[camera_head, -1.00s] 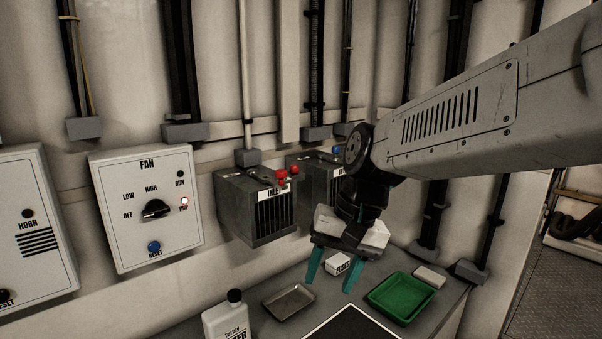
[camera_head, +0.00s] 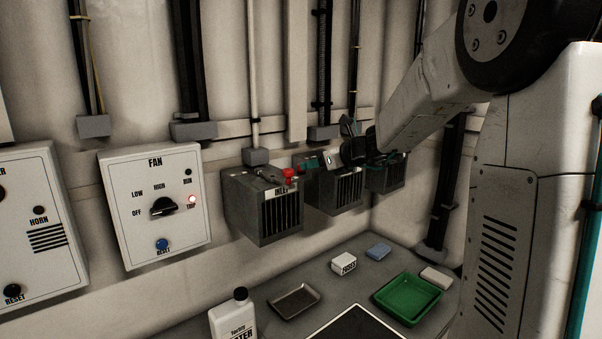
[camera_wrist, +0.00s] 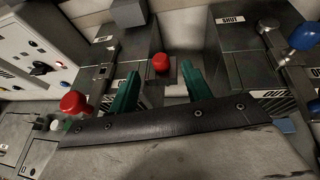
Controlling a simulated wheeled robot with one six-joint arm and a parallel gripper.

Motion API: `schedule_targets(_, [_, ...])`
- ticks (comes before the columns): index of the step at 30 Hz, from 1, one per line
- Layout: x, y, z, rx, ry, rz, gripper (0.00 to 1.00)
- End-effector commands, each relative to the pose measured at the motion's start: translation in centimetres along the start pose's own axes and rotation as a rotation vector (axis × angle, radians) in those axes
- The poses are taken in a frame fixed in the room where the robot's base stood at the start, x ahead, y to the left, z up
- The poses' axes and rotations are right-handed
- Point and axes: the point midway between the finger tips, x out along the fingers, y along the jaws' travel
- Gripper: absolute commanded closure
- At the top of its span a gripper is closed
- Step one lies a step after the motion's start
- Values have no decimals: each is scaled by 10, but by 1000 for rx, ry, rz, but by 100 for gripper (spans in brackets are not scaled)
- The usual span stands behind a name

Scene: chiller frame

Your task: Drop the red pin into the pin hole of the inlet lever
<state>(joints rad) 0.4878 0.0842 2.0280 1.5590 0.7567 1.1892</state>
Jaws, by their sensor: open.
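The inlet box (camera_head: 262,208) hangs on the wall, with its grey lever and red knob (camera_head: 289,174) on top. In the wrist view the inlet lever (camera_wrist: 105,70) ends in the red knob (camera_wrist: 74,103). A second red ball, which looks like the head of the red pin (camera_wrist: 160,62), stands between the inlet box and the box to its right, over a small grey block. My gripper (camera_wrist: 158,72) is open, with one teal finger on each side of this red head; contact is not clear. In the head view my gripper (camera_head: 311,162) is partly hidden. I cannot make out the pin hole.
Two more boxes (camera_head: 340,190) hang to the right; one shows a blue knob (camera_wrist: 305,36) close to my gripper in the wrist view. The fan panel (camera_head: 155,205) is to the left. Below, a bench holds a bottle (camera_head: 233,318), a metal tray (camera_head: 294,300) and a green tray (camera_head: 408,299).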

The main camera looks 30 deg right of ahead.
Motion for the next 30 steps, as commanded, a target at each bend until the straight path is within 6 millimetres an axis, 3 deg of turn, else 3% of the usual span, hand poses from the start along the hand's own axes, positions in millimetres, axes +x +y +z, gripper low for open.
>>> schedule_targets(9, [44,0,-2,-2,1,2,51])
schedule_targets(16, [46,-1,-2,-2,1,1,51])
schedule_targets(21, [46,-1,-2,-3,1,1,99])
schedule_targets(30, [45,-1,0,-3,1,1,99])
